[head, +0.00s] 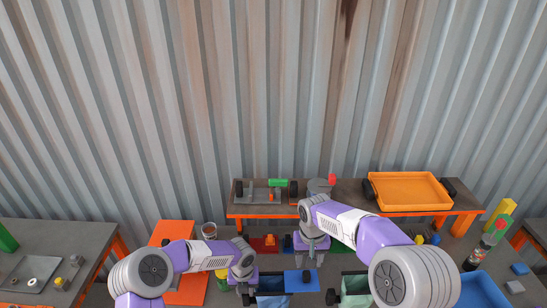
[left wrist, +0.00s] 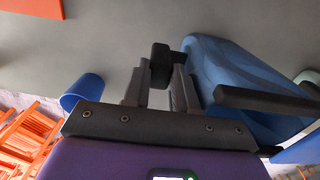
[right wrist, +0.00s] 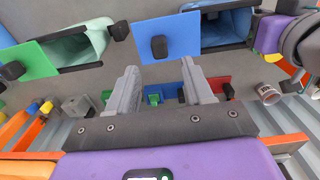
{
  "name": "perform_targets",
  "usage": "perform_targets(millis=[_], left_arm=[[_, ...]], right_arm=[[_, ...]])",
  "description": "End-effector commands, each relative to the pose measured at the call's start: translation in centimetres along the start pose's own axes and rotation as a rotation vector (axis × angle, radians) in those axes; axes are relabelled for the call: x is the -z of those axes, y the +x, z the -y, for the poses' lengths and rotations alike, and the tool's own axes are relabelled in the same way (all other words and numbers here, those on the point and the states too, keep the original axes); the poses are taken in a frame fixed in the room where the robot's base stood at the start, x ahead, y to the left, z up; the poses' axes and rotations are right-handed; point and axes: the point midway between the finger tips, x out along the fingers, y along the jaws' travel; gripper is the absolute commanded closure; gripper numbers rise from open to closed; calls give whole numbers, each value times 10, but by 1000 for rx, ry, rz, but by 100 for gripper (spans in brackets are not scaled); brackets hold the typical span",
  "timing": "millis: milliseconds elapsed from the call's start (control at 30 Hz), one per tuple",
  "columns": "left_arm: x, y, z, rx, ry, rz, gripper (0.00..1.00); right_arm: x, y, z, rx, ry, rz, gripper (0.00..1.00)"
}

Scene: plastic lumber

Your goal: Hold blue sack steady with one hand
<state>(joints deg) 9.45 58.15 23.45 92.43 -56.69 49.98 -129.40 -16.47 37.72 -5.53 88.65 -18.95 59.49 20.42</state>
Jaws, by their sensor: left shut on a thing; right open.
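The blue sack (left wrist: 240,85) hangs open at the right in the left wrist view, and it also shows at the top in the right wrist view (right wrist: 225,30). My left gripper (left wrist: 158,85) is shut on a black block-shaped grip (left wrist: 160,62) beside the sack's mouth; its exact join to the sack is hard to see. My right gripper (right wrist: 160,85) is open and empty, near the panel and knob. In the head view (head: 312,255) it is above the bench, right of my left gripper.
A teal sack (right wrist: 85,45) with a green panel (right wrist: 25,58) stands beside the blue one. An orange tray (head: 410,190) is on the back shelf. A cup (head: 209,230) stands near an orange board (head: 172,233). A blue tray (head: 482,290) is at right.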

Motion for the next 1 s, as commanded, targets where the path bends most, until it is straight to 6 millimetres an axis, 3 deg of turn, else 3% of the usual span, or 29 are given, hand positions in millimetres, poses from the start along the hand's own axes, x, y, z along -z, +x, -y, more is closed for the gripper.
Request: perform_targets(millis=[300,500,967,1000], left_arm=[[0,0,0,-1,0,0,100],[0,0,0,-1,-1,0,100],[0,0,0,-1,-1,0,100],[0,0,0,-1,-1,0,100]], right_arm=[[-1,49,0,-1,0,4,49],[0,69,0,0,2,1,49],[0,78,0,0,1,0,49],[0,78,0,0,1,0,54]])
